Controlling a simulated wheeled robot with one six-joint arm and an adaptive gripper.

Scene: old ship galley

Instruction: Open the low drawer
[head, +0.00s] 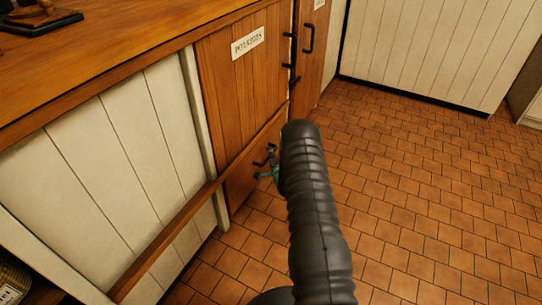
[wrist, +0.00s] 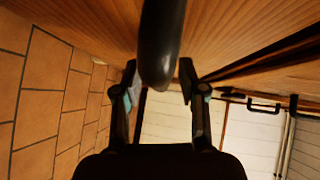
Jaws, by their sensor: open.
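The low drawer (head: 241,183) is a wooden front at the foot of the cabinet, under the door labelled as potatoes, and looks shut. My gripper (head: 266,165) is right at this front, partly hidden by my dark arm in the head view. In the wrist view, a thick black handle bar (wrist: 160,45) comes down between the two fingertips of my gripper (wrist: 158,82). The fingers stand apart on either side of it, with gaps showing. The handle is not clear in the head view.
The potatoes door (head: 240,75) has black handles at its right edge. A wooden counter (head: 100,50) runs above white panelling at left, with a wooden rail (head: 165,235) along it. The tiled floor (head: 430,200) to the right is clear.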

